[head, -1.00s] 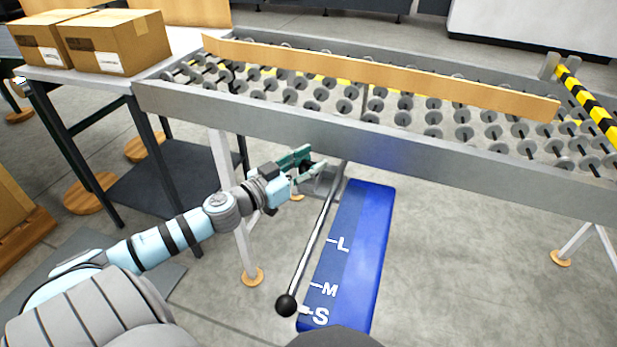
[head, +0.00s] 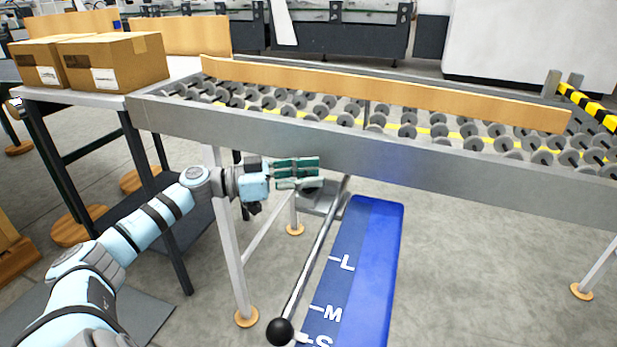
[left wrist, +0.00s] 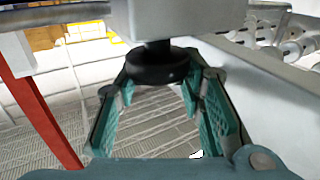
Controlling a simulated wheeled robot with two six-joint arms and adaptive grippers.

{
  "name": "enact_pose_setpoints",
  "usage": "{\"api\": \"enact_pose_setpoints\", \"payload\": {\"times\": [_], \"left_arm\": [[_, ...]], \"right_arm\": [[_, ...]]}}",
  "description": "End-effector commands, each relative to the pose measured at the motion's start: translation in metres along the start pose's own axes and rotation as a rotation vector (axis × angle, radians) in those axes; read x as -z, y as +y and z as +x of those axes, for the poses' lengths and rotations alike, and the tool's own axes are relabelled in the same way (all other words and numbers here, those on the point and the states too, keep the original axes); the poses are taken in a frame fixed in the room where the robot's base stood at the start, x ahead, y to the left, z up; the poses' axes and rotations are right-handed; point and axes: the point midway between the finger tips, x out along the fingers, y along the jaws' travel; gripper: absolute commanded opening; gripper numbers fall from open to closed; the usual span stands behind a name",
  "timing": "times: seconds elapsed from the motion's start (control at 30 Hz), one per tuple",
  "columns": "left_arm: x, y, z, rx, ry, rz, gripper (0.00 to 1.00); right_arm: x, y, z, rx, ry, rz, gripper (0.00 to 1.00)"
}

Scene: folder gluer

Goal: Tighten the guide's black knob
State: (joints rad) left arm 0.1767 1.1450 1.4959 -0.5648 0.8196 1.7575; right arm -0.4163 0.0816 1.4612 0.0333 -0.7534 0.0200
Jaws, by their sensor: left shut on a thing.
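My left gripper (head: 310,175) is at the near rail of the roller table, level and pointing right. In the left wrist view its green fingers (left wrist: 160,105) close on a round black knob (left wrist: 157,68) from both sides. The knob sits under a grey block (left wrist: 185,18). In the head view the fingers hide the knob. The guide's long metal rod (head: 318,265) slopes from beneath the rail down to a black ball (head: 280,332). My right gripper is out of view.
A blue scale plate (head: 365,270) marked L, M and S lies beside the rod. The roller table's grey rail (head: 400,160) runs above the gripper, and a white leg (head: 232,240) stands to its left. Boxes (head: 115,62) sit on a table at left.

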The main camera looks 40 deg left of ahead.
Motion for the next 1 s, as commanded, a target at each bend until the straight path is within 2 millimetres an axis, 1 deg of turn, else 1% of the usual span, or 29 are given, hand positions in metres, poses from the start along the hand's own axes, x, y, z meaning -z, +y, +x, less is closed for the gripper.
{"api": "enact_pose_setpoints", "payload": {"times": [0.03,0.23,0.37,0.47,0.63,0.8,1.0], "left_arm": [[0.007,-0.003,0.001,-0.028,0.01,-0.004,0.08],[0.004,-0.004,0.003,-0.214,0.003,-0.007,0.08],[-0.002,-0.003,0.003,-0.308,-0.001,-0.004,0.08],[-0.004,-0.004,0.003,-0.36,-0.003,-0.003,0.07],[-0.006,-0.006,0.003,-0.422,-0.006,0.0,0.07],[-0.005,-0.004,0.003,-0.461,-0.008,-0.005,0.07],[-0.004,-0.002,0.003,-0.488,-0.008,-0.008,0.07]], "right_arm": [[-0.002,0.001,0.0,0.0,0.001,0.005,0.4],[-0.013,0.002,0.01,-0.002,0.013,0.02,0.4],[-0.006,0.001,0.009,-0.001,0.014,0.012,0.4],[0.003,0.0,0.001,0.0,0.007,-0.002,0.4],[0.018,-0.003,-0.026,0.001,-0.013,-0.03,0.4],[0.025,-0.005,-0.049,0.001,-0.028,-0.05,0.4],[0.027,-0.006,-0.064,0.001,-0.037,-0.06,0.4]]}}
